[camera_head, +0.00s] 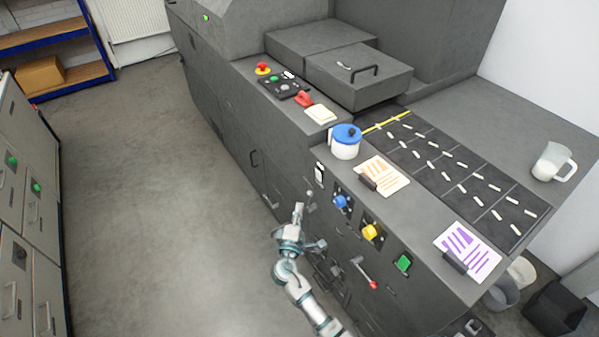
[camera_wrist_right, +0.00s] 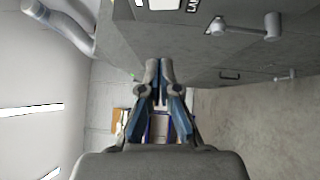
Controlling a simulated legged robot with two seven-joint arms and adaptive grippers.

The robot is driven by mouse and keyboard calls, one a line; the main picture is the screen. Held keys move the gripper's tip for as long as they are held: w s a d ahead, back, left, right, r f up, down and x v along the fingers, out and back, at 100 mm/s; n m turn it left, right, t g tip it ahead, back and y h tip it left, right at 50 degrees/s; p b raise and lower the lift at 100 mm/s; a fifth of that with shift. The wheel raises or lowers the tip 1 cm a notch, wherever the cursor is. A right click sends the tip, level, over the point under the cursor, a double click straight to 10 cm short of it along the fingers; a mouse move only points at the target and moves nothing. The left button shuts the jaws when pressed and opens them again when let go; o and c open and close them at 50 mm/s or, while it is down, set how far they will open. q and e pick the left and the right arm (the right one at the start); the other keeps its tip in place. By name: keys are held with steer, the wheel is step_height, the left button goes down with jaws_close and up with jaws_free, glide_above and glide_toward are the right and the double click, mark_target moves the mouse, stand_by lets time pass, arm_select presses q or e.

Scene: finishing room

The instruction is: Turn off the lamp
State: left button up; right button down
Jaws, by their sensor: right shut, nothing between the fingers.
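No lit lamp can be made out. In the right wrist view a white plate (camera_wrist_right: 160,4) on the grey cabinet front has a label (camera_wrist_right: 194,5) beside it, cut off by the picture edge; its first letters read "LA". A white plate (camera_head: 319,172) also shows on the cabinet front in the head view, below the blue-lidded pot. My right gripper (camera_head: 298,208) is in front of the cabinet, below and left of that plate and apart from it. Its fingers are together and empty in the right wrist view (camera_wrist_right: 158,72). My left gripper is not in view.
The cabinet front carries a blue knob (camera_head: 341,202), a yellow knob (camera_head: 371,232), a green button (camera_head: 403,263) and a red-tipped lever (camera_head: 367,274). A blue-lidded pot (camera_head: 345,148) and cards (camera_head: 384,176) are on top. The floor (camera_head: 150,200) to the left is clear.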

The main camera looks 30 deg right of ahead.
glide_toward(317, 173)
steer(key=f+x, duration=0.1)
steer(key=x, duration=0.5)
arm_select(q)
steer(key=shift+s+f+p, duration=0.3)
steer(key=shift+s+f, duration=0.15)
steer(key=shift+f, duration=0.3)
arm_select(e)
steer(key=shift+w+r, duration=0.4)
steer(key=shift+r, duration=0.1)
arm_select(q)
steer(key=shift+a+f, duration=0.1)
arm_select(e)
steer(key=shift+d, duration=0.1)
steer(key=shift+d+r, duration=0.15)
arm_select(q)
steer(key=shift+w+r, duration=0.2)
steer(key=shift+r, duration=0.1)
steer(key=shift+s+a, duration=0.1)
